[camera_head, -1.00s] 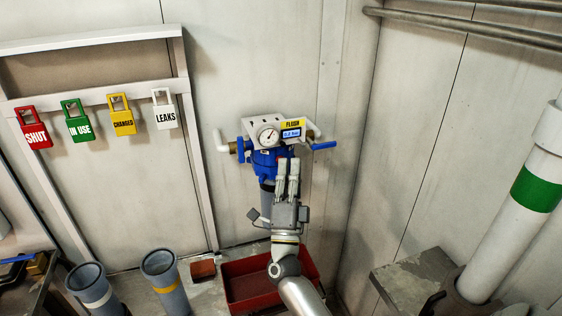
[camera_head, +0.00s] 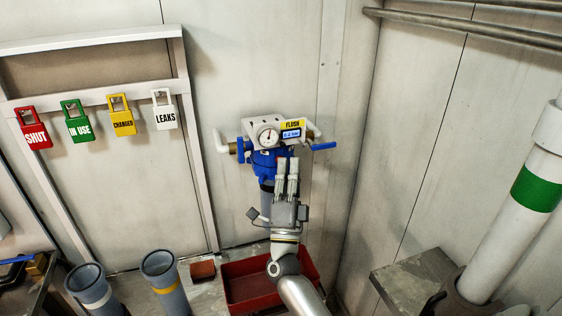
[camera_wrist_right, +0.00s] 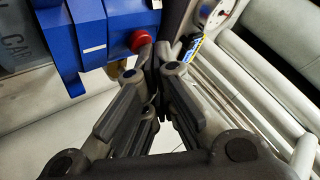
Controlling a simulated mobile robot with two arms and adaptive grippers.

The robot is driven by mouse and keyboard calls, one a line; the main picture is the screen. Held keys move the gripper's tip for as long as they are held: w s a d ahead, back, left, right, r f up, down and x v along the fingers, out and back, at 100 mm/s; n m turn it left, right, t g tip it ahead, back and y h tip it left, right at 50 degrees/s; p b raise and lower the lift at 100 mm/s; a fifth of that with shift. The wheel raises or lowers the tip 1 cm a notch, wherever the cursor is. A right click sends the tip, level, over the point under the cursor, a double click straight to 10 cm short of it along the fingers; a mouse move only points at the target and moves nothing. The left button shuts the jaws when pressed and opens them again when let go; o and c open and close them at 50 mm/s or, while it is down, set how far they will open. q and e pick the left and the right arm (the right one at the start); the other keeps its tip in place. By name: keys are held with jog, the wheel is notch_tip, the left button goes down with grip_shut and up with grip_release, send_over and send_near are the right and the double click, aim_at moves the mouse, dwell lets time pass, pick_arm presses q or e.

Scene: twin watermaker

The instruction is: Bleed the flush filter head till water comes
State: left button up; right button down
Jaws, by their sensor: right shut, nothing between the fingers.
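The flush filter has a blue head (camera_head: 264,163) on the back wall, with a grey bowl below it partly hidden by my right gripper. A round gauge (camera_head: 268,136) and a small display under a yellow FLUSH label (camera_head: 292,125) sit on its white bracket. In the right wrist view the blue head (camera_wrist_right: 90,35) fills the upper left, with a red button (camera_wrist_right: 143,40) on its side. My right gripper (camera_head: 287,163) is shut and empty in front of the head's right side. In the wrist view its fingertips (camera_wrist_right: 161,52) are just beside the red button; contact cannot be told. My left gripper is not in view.
A red tray (camera_head: 236,298) lies below the filter. Two grey cylinders (camera_head: 165,283) stand left of it, near a small brown block (camera_head: 203,270). Red, green, yellow and white tags (camera_head: 165,115) hang on a rail. Blue-handled valves (camera_head: 323,146) flank the head.

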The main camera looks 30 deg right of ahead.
jog(key=shift+s, duration=0.15)
dwell(0.5)
jog(key=shift+s+a+p, duration=0.25)
jog(key=shift+s+p, duration=0.05)
jog(key=shift+s, duration=0.4)
jog(key=s, duration=0.2)
jog(key=s+a+p, duration=0.1)
jog(key=s, duration=0.2)
jog(key=shift+w, duration=0.1)
dwell(0.5)
